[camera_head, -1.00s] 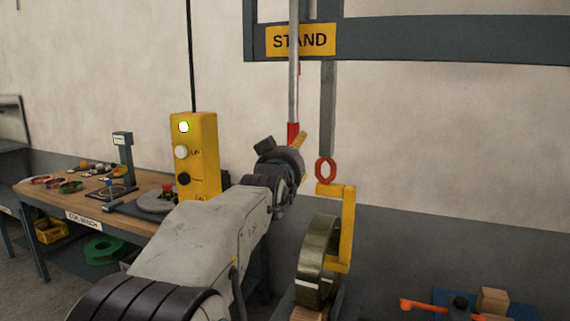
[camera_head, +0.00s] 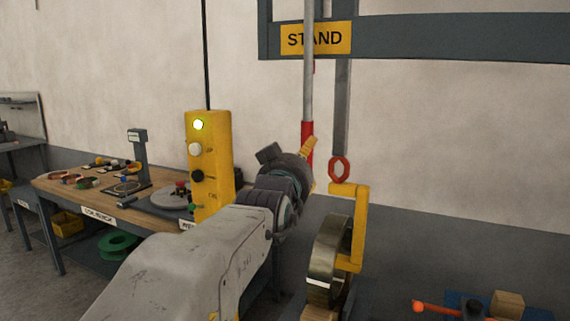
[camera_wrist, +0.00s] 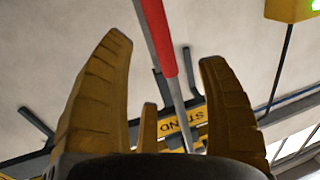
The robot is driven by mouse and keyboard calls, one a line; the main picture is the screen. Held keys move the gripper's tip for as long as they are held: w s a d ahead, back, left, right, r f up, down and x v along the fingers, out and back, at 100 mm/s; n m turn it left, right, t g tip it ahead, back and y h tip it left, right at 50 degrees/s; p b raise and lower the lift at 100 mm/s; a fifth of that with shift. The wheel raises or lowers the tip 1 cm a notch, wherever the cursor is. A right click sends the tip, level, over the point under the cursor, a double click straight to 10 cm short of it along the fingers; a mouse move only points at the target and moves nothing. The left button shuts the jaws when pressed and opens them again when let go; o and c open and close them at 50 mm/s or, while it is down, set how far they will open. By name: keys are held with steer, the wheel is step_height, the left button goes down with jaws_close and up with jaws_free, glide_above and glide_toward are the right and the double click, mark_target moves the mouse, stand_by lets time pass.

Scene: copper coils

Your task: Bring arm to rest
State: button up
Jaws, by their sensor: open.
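My gripper (camera_wrist: 165,90) is open in the wrist view, its yellow ribbed fingers spread apart. A grey pole with a red sleeve (camera_wrist: 160,35) shows beyond and between the fingers; I cannot tell how near it is. The gripper is partly hidden behind my wrist. I see nothing held.
A yellow control pendant (camera_head: 212,170) with a lit lamp hangs left of my wrist. A yellow hook (camera_head: 357,230) holds a metal coil (camera_head: 328,262) close on the right. A bench (camera_head: 75,192) with small parts stands at left. A beam marked STAND (camera_head: 450,40) is overhead.

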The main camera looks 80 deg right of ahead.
stand_by(0.4)
steer(key=a+f+y, duration=0.4)
steer(key=f+y, duration=0.3)
steer(key=f, duration=0.8)
steer(key=w+a+f+n+y, duration=0.1)
steer(key=w+a+f+y, duration=0.3)
steer(key=a+f, duration=0.7)
steer(key=w+a+f+n+t+y+p, duration=0.1)
steer(key=w+a+f+n+y+p, duration=0.15)
steer(key=w+a+n, duration=0.4)
steer(key=w+a+f+n+t+y+p, duration=0.1)
steer(key=w+a+y, duration=0.25)
steer(key=a, duration=0.65)
steer(key=w+a+r+n+t+p, duration=0.1)
steer(key=w+a+r+n, duration=0.1)
steer(key=a+n, duration=0.3)
steer(key=w+a+r+n+t+y+p, duration=0.1)
steer(key=a+n, duration=0.4)
steer(key=a, duration=0.5)
steer(key=w+r, duration=0.1)
steer(key=w, duration=0.1)
steer(key=shift+w+r+p, duration=0.15)
steer(key=shift+w+p, duration=0.2)
steer(key=shift+p, duration=0.05)
